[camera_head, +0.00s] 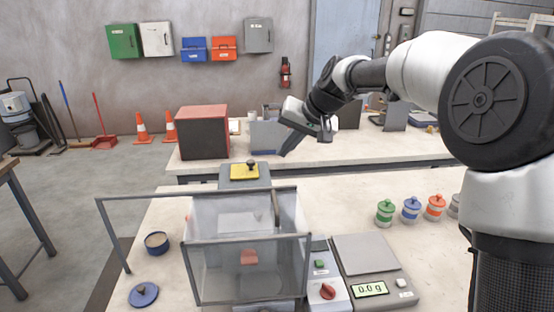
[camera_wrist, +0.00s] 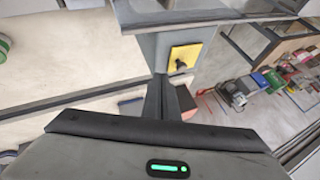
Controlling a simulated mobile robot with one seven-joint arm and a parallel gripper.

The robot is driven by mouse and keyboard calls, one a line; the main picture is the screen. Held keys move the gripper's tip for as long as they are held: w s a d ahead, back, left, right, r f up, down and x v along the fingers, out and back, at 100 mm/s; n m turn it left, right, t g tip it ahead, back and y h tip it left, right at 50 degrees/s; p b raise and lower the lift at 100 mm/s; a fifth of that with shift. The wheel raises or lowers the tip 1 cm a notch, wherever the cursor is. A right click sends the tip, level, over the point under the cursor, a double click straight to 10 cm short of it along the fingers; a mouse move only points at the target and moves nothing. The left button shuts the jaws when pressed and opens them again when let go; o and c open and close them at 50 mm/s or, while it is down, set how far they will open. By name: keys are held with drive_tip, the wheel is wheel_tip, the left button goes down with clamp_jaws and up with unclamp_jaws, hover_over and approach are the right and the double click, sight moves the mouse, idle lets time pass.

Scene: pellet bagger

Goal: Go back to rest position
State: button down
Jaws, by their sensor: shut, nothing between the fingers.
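My gripper (camera_head: 286,148) is in the upper middle of the head view, raised above the tables and pointing down to the left. Its fingers are together and hold nothing. In the wrist view the shut fingers (camera_wrist: 163,97) point toward a grey post with a yellow panel (camera_wrist: 184,57) and a black knob. The pellet bagger (camera_head: 245,230) stands on the near table below, with clear walls and a grey frame. Its yellow panel also shows in the head view (camera_head: 244,172). My gripper appears apart from the machine.
A scale (camera_head: 368,265) reading 0.0 g stands beside a control box with a red knob (camera_head: 328,291). Green (camera_head: 385,211), blue (camera_head: 411,209) and orange (camera_head: 435,206) jars stand at right. A red-black box (camera_head: 204,133) sits behind.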

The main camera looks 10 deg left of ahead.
drive_tip(key=s+d+r+h, duration=0.2)
drive_tip(key=s+d+r, duration=0.1)
drive_tip(key=s+d, duration=0.6)
drive_tip(key=s+d+r+h, duration=0.2)
drive_tip(key=s+d, duration=0.4)
drive_tip(key=s, duration=0.5)
drive_tip(key=s+d+f+h, duration=0.1)
drive_tip(key=s+d+f, duration=0.1)
drive_tip(key=s+d, duration=0.2)
drive_tip(key=s+d+f+m+t+p, duration=0.1)
drive_tip(key=s+d+f, duration=0.2)
drive_tip(key=s, duration=0.8)
drive_tip(key=shift+d+f+m+h, duration=0.15)
drive_tip(key=shift+d+m+h, duration=0.2)
drive_tip(key=shift+d, duration=0.5)
drive_tip(key=shift+s, duration=0.1)
